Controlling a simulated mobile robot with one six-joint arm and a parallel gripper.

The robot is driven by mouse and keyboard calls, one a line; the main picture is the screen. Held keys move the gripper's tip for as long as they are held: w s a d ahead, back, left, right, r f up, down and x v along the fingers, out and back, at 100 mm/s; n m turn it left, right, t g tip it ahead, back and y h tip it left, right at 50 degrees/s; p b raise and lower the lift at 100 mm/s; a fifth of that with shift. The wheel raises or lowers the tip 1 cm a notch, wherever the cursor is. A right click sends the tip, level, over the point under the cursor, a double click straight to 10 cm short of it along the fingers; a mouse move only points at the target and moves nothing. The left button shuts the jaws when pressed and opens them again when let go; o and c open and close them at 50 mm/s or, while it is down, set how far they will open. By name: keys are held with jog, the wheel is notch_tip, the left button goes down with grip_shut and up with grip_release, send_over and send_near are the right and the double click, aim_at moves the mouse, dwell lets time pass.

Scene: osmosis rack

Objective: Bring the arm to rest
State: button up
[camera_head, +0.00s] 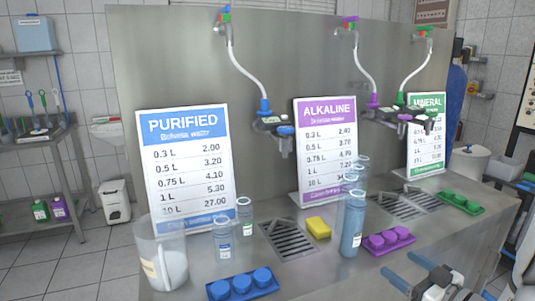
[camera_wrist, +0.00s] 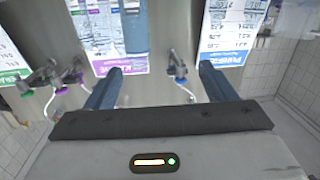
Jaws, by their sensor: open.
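My gripper (camera_head: 398,264) is at the lower right of the head view, above the counter's front edge. Its two blue fingers are apart, with nothing seen between them. In the wrist view my gripper (camera_wrist: 160,67) also shows spread fingers, pointing toward the sign boards. A blue-tinted bottle (camera_head: 351,228) stands upright on the counter left of and beyond my gripper. A blue bottle also shows at the top of the wrist view (camera_wrist: 135,30), apart from the fingers.
The steel counter holds a purple cap tray (camera_head: 389,241), a blue cap tray (camera_head: 242,285), a green cap tray (camera_head: 462,203), a yellow sponge (camera_head: 319,228), clear bottles (camera_head: 222,240) and a pitcher (camera_head: 160,255). Taps (camera_head: 285,132) overhang the drain grates (camera_head: 288,239).

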notch_tip(320, 180, up, 5)
jog(key=w+a+m+g+h+p, duration=0.2)
jog(key=m+g+h+p, duration=0.25)
jog(key=h, duration=0.65)
jog(key=s+a+r+m+g+y+p, duration=0.1)
jog(key=s+a+g+y+p, duration=0.1)
jog(key=s+a+g, duration=0.6)
jog(key=s+a, duration=0.6)
jog(key=s, duration=0.3)
jog(key=shift+s+a+y+p, duration=0.2)
jog(key=shift+a+y+p, duration=0.1)
jog(key=shift+y, duration=0.1)
